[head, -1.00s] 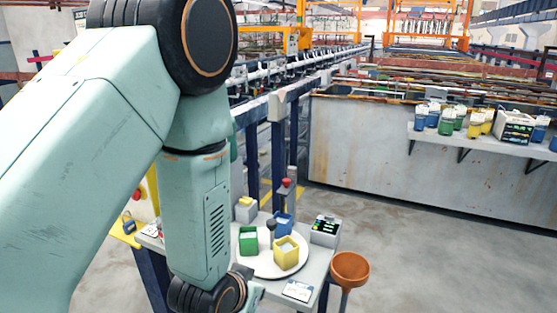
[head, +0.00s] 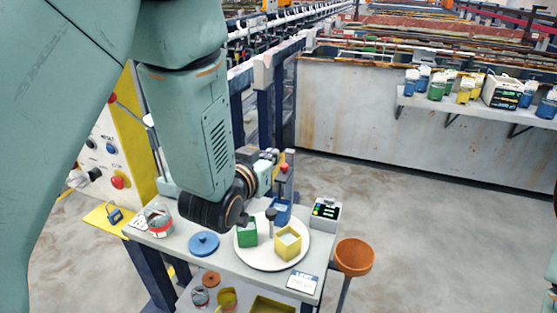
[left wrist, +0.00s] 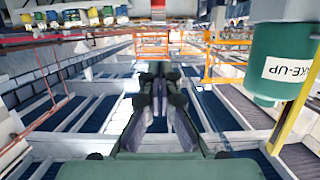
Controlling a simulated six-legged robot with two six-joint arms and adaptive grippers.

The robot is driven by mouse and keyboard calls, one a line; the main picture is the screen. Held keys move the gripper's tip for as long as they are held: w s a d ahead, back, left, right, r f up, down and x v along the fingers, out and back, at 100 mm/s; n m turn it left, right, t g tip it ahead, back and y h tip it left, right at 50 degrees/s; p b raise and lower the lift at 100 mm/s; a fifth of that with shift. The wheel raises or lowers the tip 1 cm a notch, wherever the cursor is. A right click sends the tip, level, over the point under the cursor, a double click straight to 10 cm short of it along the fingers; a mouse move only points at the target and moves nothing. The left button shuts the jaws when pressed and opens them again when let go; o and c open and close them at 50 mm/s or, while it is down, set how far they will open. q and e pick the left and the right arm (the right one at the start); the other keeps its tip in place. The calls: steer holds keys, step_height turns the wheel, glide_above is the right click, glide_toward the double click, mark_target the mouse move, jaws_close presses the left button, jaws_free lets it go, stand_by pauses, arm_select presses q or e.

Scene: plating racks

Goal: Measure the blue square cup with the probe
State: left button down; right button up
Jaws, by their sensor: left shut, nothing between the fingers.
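The blue square cup (head: 281,212) stands on a round white plate (head: 262,260) on the small bench in the head view. A green square cup (head: 246,234) and a yellow square cup (head: 288,245) share the plate, around a dark-knobbed post (head: 270,219). A red-topped upright piece (head: 284,178) stands just behind the blue cup; I cannot tell whether it is the probe. My left gripper (head: 272,156) is above and behind the plate, apart from the cups. In the left wrist view its fingers (left wrist: 160,78) are closed and empty. My right gripper does not show.
A meter box (head: 326,211) stands at the bench's right, with a card (head: 302,282) at the front. A blue disc (head: 204,244) and a glass jar (head: 158,218) are on the left. An orange bowl (head: 354,256) stands beside the bench. A green "MAKE-UP" container (left wrist: 280,65) shows in the wrist view.

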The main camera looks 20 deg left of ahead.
mark_target(280, 181)
arm_select(q)
steer(key=x, duration=0.6)
steer(key=shift+w+a+f+p, duration=0.2)
steer(key=shift+w+p, duration=0.1)
steer(key=shift+w, duration=0.05)
steer(key=f, duration=0.3)
steer(key=shift+w+d, duration=0.3)
steer(key=shift+w, duration=0.05)
steer(key=shift+d+f, duration=0.1)
steer(key=shift+f, duration=0.3)
steer(key=shift+a+f, duration=0.2)
steer(key=shift+a, duration=0.15)
steer(key=shift+d, duration=0.25)
steer(key=shift+f, duration=0.35)
steer(key=f+b, duration=0.1)
steer(key=f, duration=0.1)
steer(key=f+b, duration=0.2)
steer(key=shift+a+f+b, duration=0.2)
steer(key=shift+f+b, duration=0.1)
steer(key=shift+d+f+b, duration=0.15)
steer(key=shift+f+b, duration=0.2)
steer(key=shift+f, duration=0.2)
steer(key=shift+s, duration=0.15)
